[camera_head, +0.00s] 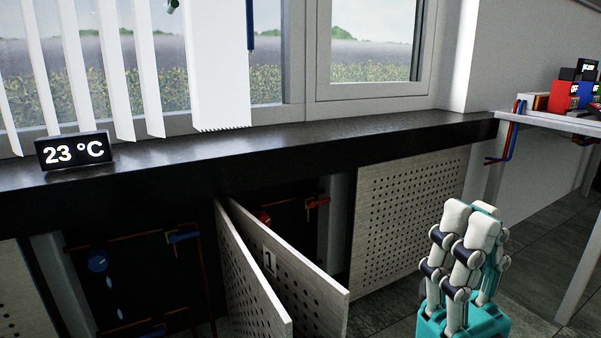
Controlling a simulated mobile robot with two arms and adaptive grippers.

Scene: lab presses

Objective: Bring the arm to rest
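My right gripper (472,220) is at the lower right of the head view. It has a teal base, pale jointed fingers and white fingertip pads that point up. The fingers overlap from this side, so I cannot tell how far apart they are. I see nothing held in it. It appears in front of the floor and the perforated panel, apart from the sill and the white table. My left gripper is not in view.
Two perforated doors (300,290) stand open under the dark window sill (250,150), showing pipes and valves (180,237). A temperature display (73,150) reads 23 °C on the sill. A white table (545,121) with coloured boxes (561,97) stands at right. Floor (540,265) beside the gripper is clear.

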